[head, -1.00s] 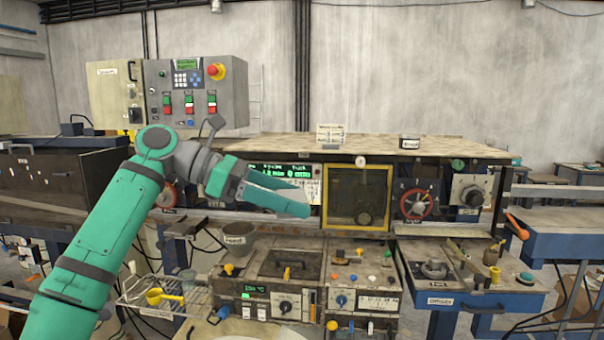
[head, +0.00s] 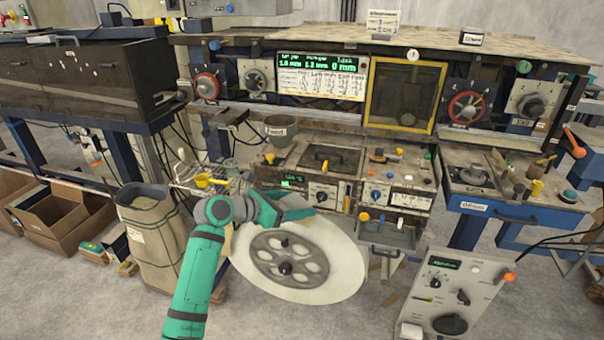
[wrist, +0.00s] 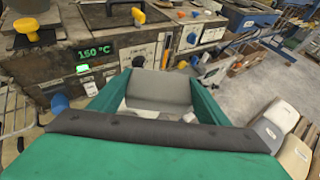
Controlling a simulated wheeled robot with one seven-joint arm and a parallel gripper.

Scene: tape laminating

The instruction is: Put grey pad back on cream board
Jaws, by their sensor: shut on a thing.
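My gripper (head: 296,206) is low in front of the bench, above the upper part of a large white reel disc, in the head view. In the wrist view its two green fingers reach forward around a grey, pad-like piece (wrist: 160,88), and the gripper is shut on it. A pale strip shows just below the grey piece; I cannot tell whether it belongs to it. The grey piece is not clear in the head view, where the gripper hides it. I cannot make out the cream board for certain in either view.
The white reel (head: 335,270) with a dark hub stands under my gripper. The bench control boxes (head: 320,185) are close behind. A sack bin (head: 150,225) stands at left, a grey control box (head: 450,300) at lower right. Pale rounded panels (wrist: 272,130) lie at right in the wrist view.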

